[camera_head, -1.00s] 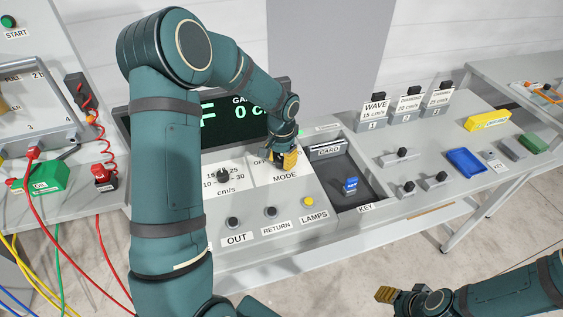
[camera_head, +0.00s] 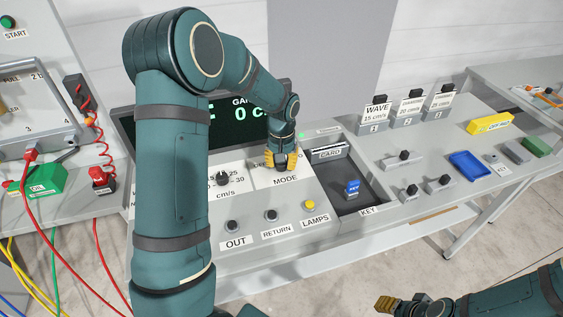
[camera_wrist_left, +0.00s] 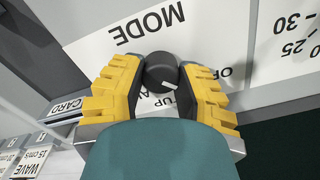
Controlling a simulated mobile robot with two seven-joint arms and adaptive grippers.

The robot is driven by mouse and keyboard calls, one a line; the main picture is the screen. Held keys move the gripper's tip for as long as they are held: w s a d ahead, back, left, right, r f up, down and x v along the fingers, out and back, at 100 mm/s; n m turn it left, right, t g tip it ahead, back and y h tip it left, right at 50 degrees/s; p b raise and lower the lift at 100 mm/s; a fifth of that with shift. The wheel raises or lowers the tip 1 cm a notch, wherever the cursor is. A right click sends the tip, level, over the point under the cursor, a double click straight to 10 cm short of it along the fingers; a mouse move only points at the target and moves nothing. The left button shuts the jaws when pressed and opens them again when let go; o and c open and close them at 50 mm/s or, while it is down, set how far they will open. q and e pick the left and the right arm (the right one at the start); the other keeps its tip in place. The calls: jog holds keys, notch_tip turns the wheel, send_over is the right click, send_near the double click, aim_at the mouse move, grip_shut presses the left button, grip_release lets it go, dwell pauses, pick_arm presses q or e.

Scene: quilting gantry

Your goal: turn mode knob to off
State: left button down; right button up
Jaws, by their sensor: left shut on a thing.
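The mode knob (camera_wrist_left: 160,70) is a round black knob with a white pointer mark, seen in the left wrist view. Its mark slants to the lower right, towards partly hidden lettering that includes "UP". Part of an "OF..." label (camera_wrist_left: 226,71) shows beside the right finger. My left gripper (camera_wrist_left: 159,82) is shut on the knob, one yellow finger on each side. In the head view my left gripper (camera_head: 281,160) covers the knob above the MODE label (camera_head: 285,180). My right gripper (camera_head: 386,304) hangs low at the bottom right, away from the console; its finger gap is unclear.
A speed knob (camera_head: 222,179) stands left of the mode panel. Black OUT (camera_head: 232,226) and RETURN (camera_head: 271,214) buttons and a yellow LAMPS button (camera_head: 310,205) lie in front. A recessed tray with a blue key (camera_head: 352,188) is to the right. The display (camera_head: 236,112) stands behind.

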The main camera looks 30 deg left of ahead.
pick_arm(q)
jog(key=shift+w, duration=0.1)
jog(key=c, duration=0.6)
grip_release()
jog(key=shift+r, duration=0.1)
notch_tip(320, 180, up, 12)
dwell(0.4)
